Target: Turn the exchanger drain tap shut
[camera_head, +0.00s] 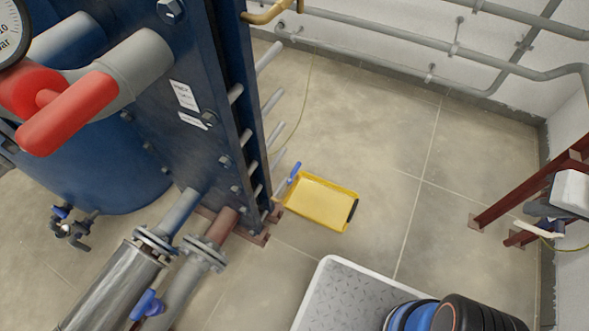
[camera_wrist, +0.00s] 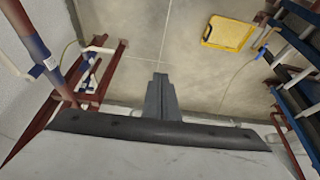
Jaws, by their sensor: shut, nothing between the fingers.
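The exchanger drain tap is at the foot of the blue plate exchanger (camera_head: 190,110). My gripper (camera_wrist: 160,76) is shut and empty in the wrist view, well apart from the tap and tray. The head view does not show my gripper's fingers. The tap's body is too small to make out.
Other handles are a large red one (camera_head: 66,112), a blue pipe valve (camera_head: 148,304) and a blue tank valve (camera_head: 61,212). A dark red steel frame (camera_head: 530,187) stands by the right wall. The floor (camera_head: 390,150) between tray and frame is clear.

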